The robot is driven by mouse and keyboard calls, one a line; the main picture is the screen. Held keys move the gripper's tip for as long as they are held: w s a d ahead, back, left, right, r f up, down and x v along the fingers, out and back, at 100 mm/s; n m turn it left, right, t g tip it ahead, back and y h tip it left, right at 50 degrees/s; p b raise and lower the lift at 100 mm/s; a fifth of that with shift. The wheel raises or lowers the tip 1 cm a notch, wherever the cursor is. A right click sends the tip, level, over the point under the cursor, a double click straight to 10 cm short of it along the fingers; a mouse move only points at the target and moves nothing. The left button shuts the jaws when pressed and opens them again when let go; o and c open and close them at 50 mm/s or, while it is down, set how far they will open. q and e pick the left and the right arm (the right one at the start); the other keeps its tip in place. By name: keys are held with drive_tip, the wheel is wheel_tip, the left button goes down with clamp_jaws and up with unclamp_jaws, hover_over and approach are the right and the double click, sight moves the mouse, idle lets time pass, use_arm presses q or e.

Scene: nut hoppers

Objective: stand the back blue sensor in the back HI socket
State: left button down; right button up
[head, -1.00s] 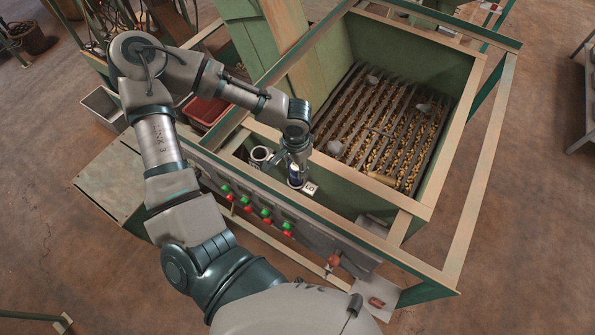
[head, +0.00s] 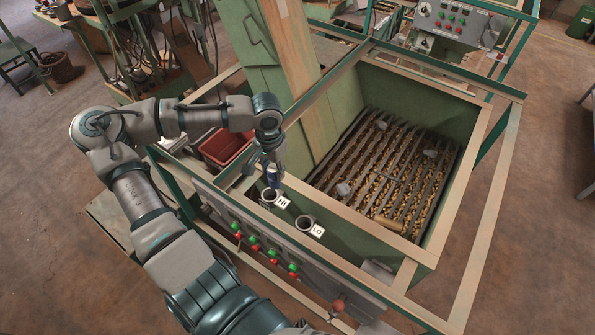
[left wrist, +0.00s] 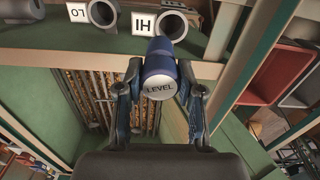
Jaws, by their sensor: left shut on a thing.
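The blue sensor (left wrist: 160,72), with a pale end marked LEVEL, is held between the fingers of my left gripper (left wrist: 160,95). In the head view the sensor (head: 274,180) hangs from my left gripper (head: 270,166), just above and behind the HI socket. The HI socket (head: 267,194) is a grey round cup with an HI label; it also shows at the top of the left wrist view (left wrist: 184,18). The sensor's far end looks close to the socket's mouth but outside it. The LO socket (head: 304,222) beside it looks empty. My right gripper is not in view.
The green hopper (head: 440,95) with nuts under a slatted grate lies to the right. A wooden post (head: 300,70) rises behind the gripper. A red bin (head: 226,147) stands behind the sockets, and a button panel (head: 250,240) runs along the front.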

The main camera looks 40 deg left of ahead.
use_arm(q)
drive_tip(key=shift+n, duration=0.4)
drive_tip(key=f, duration=0.2)
drive_tip(key=f+b, duration=0.1)
drive_tip(key=f, duration=0.2)
drive_tip(key=a+f+b, duration=0.1)
drive_tip(key=f, duration=0.1)
drive_tip(key=shift+s+a+f, duration=0.1)
drive_tip(key=shift+s+f, duration=0.2)
drive_tip(key=shift+s, duration=0.1)
drive_tip(key=shift+s+f+b, duration=0.2)
drive_tip(key=shift+f+b, duration=0.15)
drive_tip(key=shift+b, duration=0.05)
drive_tip(key=shift+a, duration=0.15)
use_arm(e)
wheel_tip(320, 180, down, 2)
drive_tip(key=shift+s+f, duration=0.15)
use_arm(q)
drive_tip(key=shift+f, duration=0.1)
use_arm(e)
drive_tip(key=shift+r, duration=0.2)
